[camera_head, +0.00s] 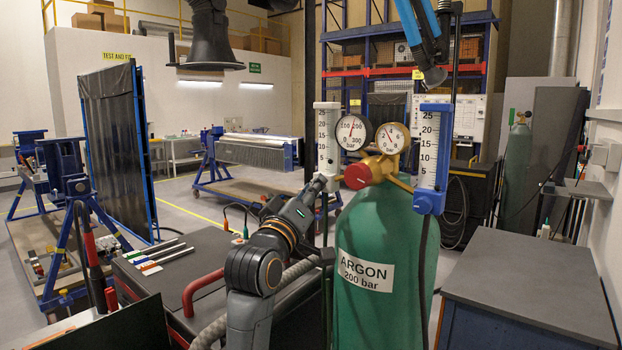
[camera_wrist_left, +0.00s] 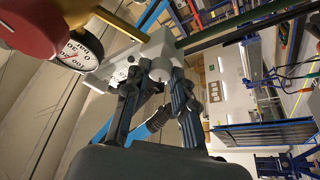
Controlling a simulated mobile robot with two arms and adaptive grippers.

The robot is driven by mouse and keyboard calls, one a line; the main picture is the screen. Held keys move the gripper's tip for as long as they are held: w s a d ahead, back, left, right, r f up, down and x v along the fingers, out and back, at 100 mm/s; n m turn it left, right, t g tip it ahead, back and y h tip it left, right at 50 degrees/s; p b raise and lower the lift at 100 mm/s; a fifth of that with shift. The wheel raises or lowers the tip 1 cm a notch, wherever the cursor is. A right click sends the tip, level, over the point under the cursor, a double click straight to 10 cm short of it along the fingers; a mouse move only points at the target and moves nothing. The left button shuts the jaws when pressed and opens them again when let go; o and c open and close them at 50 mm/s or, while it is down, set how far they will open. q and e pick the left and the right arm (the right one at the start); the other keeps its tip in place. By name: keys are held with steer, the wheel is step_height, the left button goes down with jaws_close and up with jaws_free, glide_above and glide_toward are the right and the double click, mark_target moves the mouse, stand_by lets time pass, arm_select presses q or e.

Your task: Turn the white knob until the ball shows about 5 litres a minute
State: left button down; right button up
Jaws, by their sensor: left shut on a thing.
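The white flowmeter (camera_head: 327,135) stands upright left of the gauges in the head view, its scale marked 5 to 25. My left gripper (camera_head: 324,184) is at the foot of this flowmeter. In the left wrist view, the left gripper (camera_wrist_left: 159,82) is shut with its fingers on either side of the white knob (camera_wrist_left: 160,68), on the white flowmeter body (camera_wrist_left: 135,68). The fingers hide part of the knob. My right gripper is not in view.
A blue flowmeter (camera_head: 430,150) is on the right. Two round gauges (camera_head: 355,131) and a red knob (camera_head: 357,176) sit between them, above the green argon cylinder (camera_head: 380,245). A grey-topped cabinet (camera_head: 530,285) stands right; a blue-framed dark screen (camera_head: 112,150) stands left.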

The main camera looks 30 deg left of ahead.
arm_select(q)
steer(key=shift+n+y+p, duration=0.3)
steer(key=shift+n+p, duration=0.2)
steer(key=shift+n, duration=0.3)
steer(key=c, duration=1.1)
jaws_free()
steer(key=v, duration=0.7)
steer(key=shift+s, duration=0.25)
steer(key=shift+d, duration=0.1)
